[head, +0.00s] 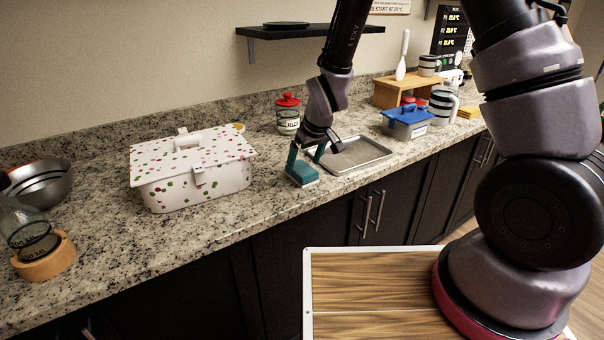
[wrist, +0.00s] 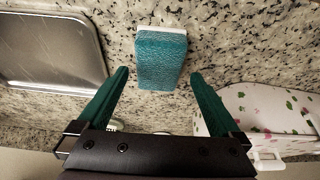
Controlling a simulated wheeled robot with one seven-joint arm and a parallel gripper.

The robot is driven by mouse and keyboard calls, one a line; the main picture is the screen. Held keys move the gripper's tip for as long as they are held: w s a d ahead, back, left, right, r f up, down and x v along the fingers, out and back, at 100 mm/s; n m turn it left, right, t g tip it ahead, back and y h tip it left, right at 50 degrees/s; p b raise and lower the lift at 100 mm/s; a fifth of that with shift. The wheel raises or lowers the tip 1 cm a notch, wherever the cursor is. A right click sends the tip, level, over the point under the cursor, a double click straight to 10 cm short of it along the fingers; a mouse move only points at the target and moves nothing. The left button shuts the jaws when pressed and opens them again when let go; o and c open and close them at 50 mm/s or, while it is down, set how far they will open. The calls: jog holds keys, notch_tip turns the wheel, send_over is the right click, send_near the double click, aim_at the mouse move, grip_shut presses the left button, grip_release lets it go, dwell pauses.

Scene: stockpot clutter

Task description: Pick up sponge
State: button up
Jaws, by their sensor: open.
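The sponge (wrist: 160,60) is a teal block with a white layer, lying on the granite counter. In the head view the sponge (head: 303,174) sits between the spotted box and the metal tray, near the counter's front edge. My gripper (wrist: 158,80) is open, with teal fingers spread wider than the sponge. In the wrist view the fingertips are on either side of the sponge's near end and do not appear to touch it. In the head view my gripper (head: 305,152) is just above and behind the sponge, partly overlapping it.
A metal tray (head: 335,167) lies close to the right of the sponge. A white spotted lidded box (head: 205,185) stands to the left. A red-lidded jar (head: 288,121) stands behind, and a blue-lidded container (head: 405,130) farther right. A dark shelf (head: 270,33) hangs above.

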aim_at(302, 168)
jog(key=shift+x, duration=1.8)
jog(key=shift+w+f, duration=0.1)
jog(key=shift+f, duration=0.05)
jog(key=c, duration=1.4)
jog(key=shift+o, duration=0.2)
notch_tip(302, 168, up, 10)
jog(key=shift+r, duration=0.2)
jog(key=o, duration=0.8)
jog(key=c, duration=0.5)
